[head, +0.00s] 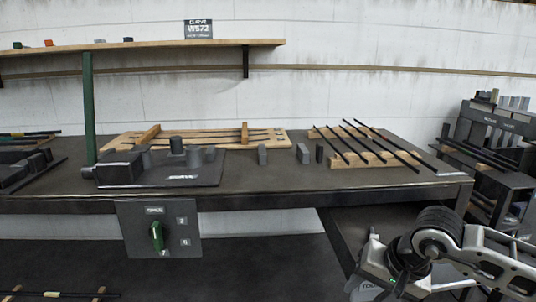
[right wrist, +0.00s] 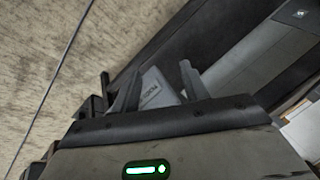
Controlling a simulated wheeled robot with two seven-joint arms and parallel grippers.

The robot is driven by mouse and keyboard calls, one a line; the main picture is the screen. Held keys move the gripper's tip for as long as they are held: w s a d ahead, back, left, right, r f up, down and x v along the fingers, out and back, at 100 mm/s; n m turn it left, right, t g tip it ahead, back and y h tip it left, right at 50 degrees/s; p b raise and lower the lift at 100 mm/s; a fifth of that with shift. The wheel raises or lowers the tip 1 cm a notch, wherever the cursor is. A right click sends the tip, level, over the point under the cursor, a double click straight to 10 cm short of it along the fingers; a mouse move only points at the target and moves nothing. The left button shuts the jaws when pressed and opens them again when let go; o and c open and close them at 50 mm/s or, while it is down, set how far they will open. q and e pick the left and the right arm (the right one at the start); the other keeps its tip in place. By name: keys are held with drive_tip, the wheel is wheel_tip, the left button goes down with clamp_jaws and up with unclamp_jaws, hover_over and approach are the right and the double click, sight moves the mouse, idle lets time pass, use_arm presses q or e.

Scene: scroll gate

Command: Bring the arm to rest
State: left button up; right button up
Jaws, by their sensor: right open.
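My right arm comes in at the lower right of the head view, in front of the bench, with its wrist bent. My right gripper shows in the right wrist view (right wrist: 158,85), with two dark fingers apart and nothing held between them. A grey lettered surface lies beyond the fingers; I cannot tell what it belongs to. In the head view the fingertips are hard to make out. My left gripper is not in view.
The dark bench (head: 270,180) carries a black fixture (head: 175,165), small grey blocks (head: 303,153) and a wooden rack with black rods (head: 365,158). A panel with a green knob (head: 157,236) hangs on its front. A dark shelf rack (head: 490,150) stands at right.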

drive_tip(key=s+a+m+g+y+p, duration=0.3)
drive_tip(key=s+a+y, duration=0.35)
drive_tip(key=a, duration=0.55)
drive_tip(key=s+a+r+m+t+y+p, duration=0.2)
drive_tip(key=s+a+r+m+y, duration=0.3)
drive_tip(key=a+r+m+y, duration=0.75)
drive_tip(key=w+d+f+n+t+h+p, duration=0.1)
drive_tip(key=d+f+n+t+h, duration=0.3)
drive_tip(key=n, duration=0.8)
drive_tip(key=w+d+f+n+t+h+p, duration=0.1)
drive_tip(key=d+n+t+h, duration=0.45)
drive_tip(key=n, duration=0.55)
drive_tip(key=w+d+f+n+t+h+p, duration=0.15)
drive_tip(key=d+f+n+t+h, duration=0.3)
drive_tip(key=n, duration=0.75)
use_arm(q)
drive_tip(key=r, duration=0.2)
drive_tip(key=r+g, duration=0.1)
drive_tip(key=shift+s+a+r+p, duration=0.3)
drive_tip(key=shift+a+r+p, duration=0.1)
use_arm(e)
drive_tip(key=s+d+f+m+g+h, duration=0.4)
drive_tip(key=s+d+f+m+g, duration=0.2)
drive_tip(key=s+f+m, duration=0.3)
drive_tip(key=f+m, duration=0.1)
drive_tip(key=m, duration=0.3)
drive_tip(key=shift+s+h, duration=0.25)
drive_tip(key=shift+h, duration=0.05)
